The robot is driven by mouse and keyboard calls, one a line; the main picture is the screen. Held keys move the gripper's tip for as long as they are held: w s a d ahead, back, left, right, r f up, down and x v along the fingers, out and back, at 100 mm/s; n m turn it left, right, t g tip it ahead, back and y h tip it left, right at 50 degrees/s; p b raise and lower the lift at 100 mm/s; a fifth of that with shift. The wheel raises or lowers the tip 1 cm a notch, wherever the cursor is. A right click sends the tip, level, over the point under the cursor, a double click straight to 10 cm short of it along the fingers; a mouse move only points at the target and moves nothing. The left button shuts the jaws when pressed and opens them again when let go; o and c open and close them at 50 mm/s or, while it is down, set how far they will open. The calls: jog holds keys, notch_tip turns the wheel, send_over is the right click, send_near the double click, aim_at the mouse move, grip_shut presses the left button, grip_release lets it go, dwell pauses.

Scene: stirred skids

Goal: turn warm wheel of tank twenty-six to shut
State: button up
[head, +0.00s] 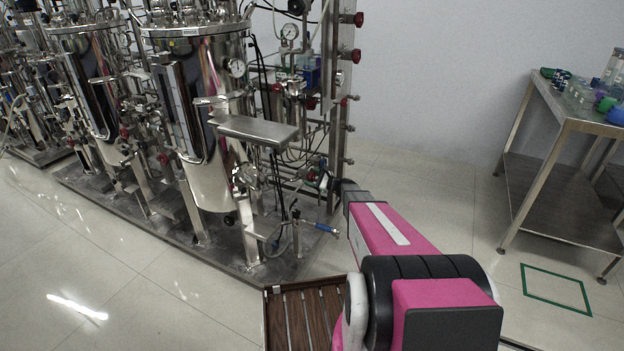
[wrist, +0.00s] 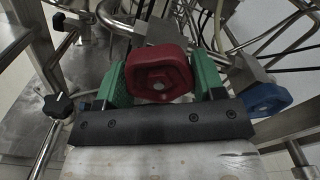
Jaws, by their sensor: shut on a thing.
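The red wheel (wrist: 158,73) sits in the middle of the wrist view, between the two green fingers of my gripper (wrist: 160,82). The fingers are shut on its sides, and its front face with a pale centre shows. In the head view my gripper (head: 324,180) is at the pipework on the right side of the nearest steel tank (head: 205,130). The red wheel cannot be made out clearly there. A blue wheel (wrist: 265,99) is just right of my gripper in the wrist view.
A black star knob (wrist: 58,105) and bent pipes are left of my gripper. A steel shelf (head: 254,130) juts from the skid above the pipework. A wooden slatted platform (head: 306,315) lies below my arm. A side table (head: 565,115) stands at right, with open floor between.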

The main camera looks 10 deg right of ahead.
jog(key=m, duration=0.6)
jog(key=shift+s+f, duration=0.1)
jog(key=shift+s, duration=0.05)
jog(key=shift+m, duration=0.4)
jog(key=o, duration=0.9)
jog(key=v, duration=1)
jog(key=shift+s+d, duration=0.25)
